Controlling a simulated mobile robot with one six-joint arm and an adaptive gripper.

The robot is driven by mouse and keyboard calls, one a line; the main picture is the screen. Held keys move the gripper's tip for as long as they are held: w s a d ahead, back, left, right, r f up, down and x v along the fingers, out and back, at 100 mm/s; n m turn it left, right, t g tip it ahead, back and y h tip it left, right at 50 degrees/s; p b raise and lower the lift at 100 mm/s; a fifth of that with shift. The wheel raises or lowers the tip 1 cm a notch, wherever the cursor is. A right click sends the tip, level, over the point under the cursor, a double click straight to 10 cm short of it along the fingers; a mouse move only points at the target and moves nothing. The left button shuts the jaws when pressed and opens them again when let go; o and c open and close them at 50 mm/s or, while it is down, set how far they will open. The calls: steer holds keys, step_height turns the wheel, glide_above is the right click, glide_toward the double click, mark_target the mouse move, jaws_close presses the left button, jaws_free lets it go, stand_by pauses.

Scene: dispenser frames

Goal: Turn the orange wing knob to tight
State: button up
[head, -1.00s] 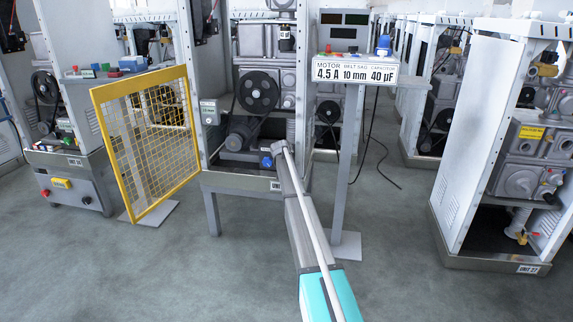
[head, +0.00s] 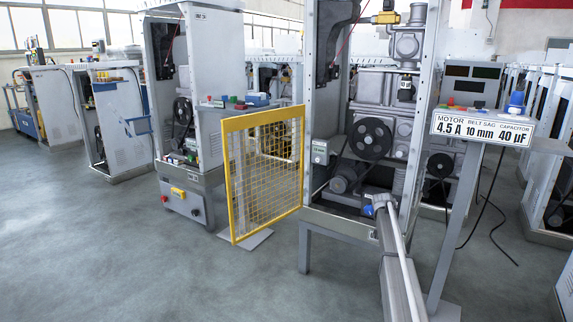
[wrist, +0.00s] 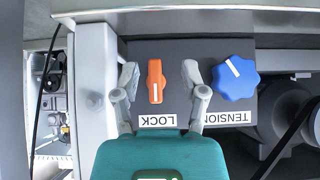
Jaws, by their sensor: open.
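In the wrist view the orange wing knob (wrist: 155,82) sits on a dark grey panel, its long side and white mark upright in the picture. My gripper (wrist: 159,78) is open, with one grey finger on each side of the knob; gaps show between the fingers and the knob. In the head view my arm reaches into the machine frame, the gripper (head: 381,203) is small there, and I cannot make out the orange knob.
A blue TENSION knob (wrist: 236,78) is close to the right finger; it also shows in the head view (head: 367,210). A black belt (wrist: 300,125) is at the lower right. A yellow mesh guard (head: 262,175) stands left of the frame, a signboard (head: 482,130) right.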

steer(key=s+a+r+n+g+y+p, duration=0.1)
steer(key=s+a+n+g+y+p, duration=0.1)
steer(key=s+a, duration=1.2)
steer(key=s+a+n+g+y+p, duration=0.1)
steer(key=s+a+n+g+p, duration=0.3)
steer(key=s, duration=1.8)
steer(key=s+a+r+n+g+y+p, duration=0.1)
steer(key=s+a+y, duration=0.1)
steer(key=s+a, duration=1.25)
steer(key=s+d+r+p, duration=0.1)
steer(key=r+p, duration=1.8)
steer(key=s+d+r+p, duration=0.2)
steer(key=r+p, duration=1.6)
steer(key=r, duration=0.1)
steer(key=shift+s+d+p, duration=0.2)
steer(key=shift+s+p, duration=0.05)
steer(key=shift+p, duration=0.1)
